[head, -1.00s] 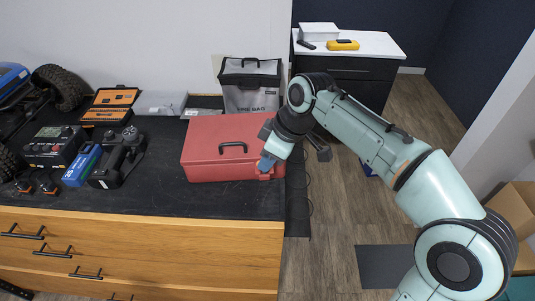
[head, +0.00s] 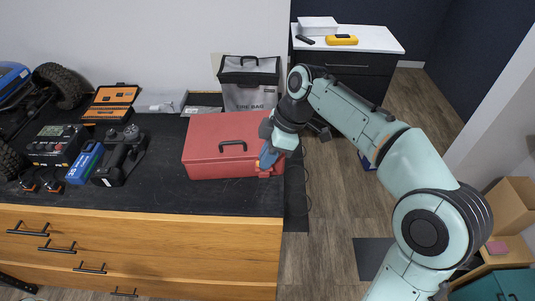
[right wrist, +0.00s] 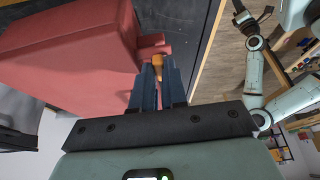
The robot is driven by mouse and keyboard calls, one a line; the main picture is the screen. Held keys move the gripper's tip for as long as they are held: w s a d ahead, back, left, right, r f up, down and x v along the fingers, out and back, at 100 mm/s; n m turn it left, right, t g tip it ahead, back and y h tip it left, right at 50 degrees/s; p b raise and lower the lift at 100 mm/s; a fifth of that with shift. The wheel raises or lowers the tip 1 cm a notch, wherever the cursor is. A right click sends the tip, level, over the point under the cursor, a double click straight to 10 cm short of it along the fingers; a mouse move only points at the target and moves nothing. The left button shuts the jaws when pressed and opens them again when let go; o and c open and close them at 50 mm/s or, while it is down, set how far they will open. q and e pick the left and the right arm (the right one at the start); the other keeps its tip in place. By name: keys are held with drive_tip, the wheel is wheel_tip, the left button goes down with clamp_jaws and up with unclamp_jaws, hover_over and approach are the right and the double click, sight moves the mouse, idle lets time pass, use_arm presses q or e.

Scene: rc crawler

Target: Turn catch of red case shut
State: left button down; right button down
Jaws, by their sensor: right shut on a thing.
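In the right wrist view the case (right wrist: 75,60) fills the upper left. My right gripper (head: 267,160) is at the case's right front corner. Its two blue fingers (right wrist: 158,75) are shut on the small orange catch (right wrist: 157,62), beside a red lug of the case. The fingers hide part of the catch, so its exact angle is hard to tell. My left gripper is outside the head view; a dark arm end in the right wrist view is too small to read.
A grey bag (head: 250,92) stands just behind the case. An open orange box (head: 110,102), a black charger (head: 57,145), a blue box (head: 84,162) and a black controller (head: 120,155) lie to the left. The bench's right edge is close beside the case.

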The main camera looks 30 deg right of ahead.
drive_tip(key=c, duration=1.2)
unclamp_jaws()
drive_tip(key=shift+o, duration=0.2)
